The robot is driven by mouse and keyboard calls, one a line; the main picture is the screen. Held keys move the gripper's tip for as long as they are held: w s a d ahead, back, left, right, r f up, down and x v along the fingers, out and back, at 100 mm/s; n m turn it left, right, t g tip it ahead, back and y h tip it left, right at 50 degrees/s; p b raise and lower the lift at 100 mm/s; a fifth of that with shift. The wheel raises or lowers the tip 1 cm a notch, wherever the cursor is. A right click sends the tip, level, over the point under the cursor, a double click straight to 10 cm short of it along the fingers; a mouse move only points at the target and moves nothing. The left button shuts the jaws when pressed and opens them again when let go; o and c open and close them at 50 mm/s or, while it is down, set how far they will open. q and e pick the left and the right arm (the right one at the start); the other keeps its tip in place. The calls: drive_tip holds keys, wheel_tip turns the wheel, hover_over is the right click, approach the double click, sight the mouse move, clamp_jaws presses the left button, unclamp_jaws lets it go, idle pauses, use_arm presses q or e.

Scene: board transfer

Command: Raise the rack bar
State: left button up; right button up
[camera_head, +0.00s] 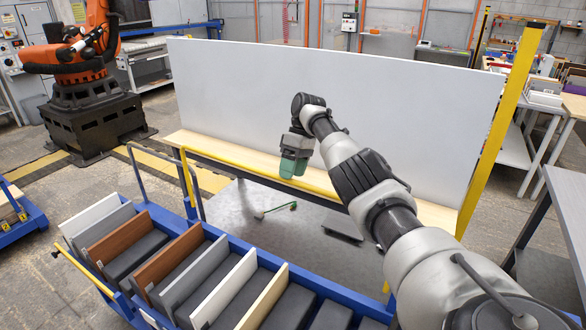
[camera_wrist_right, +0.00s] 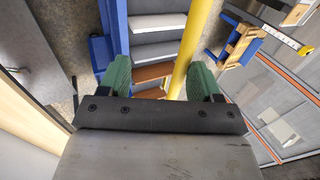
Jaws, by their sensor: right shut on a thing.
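The rack bar is a thin yellow tube (camera_head: 235,168) running along the front edge of the wooden ledge, with a bent-down end at the left. My right gripper (camera_head: 292,168), with green fingertips, is at this bar, left of my forearm. In the right wrist view the yellow bar (camera_wrist_right: 197,40) passes between the green fingers of my right gripper (camera_wrist_right: 162,78), closer to the right finger. The gripper is shut on the bar. The fingers and my arm hide part of the bar. My left gripper is not in view.
A large pale board (camera_head: 330,95) stands upright on the wooden ledge (camera_head: 205,145) behind the bar. A blue cart (camera_head: 160,215) with several upright panels is at the front left. A yellow post (camera_head: 500,125) stands at the right. A grey table (camera_head: 570,215) is at the right edge.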

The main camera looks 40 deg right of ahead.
drive_tip(key=shift+s+d+f, duration=0.1)
drive_tip(key=shift+s+f, duration=0.05)
drive_tip(key=shift+f, duration=0.35)
drive_tip(key=shift+s+d+f, duration=0.1)
drive_tip(key=shift+f, duration=0.35)
drive_tip(key=shift+c, duration=0.3)
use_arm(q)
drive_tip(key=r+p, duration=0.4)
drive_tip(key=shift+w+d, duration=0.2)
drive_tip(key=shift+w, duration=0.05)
use_arm(e)
drive_tip(key=a+v, duration=0.1)
drive_tip(key=v, duration=0.8)
drive_tip(key=shift+w+r, duration=0.15)
drive_tip(key=shift+r, duration=0.05)
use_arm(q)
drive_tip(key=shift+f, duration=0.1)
use_arm(e)
drive_tip(key=shift+r, duration=0.1)
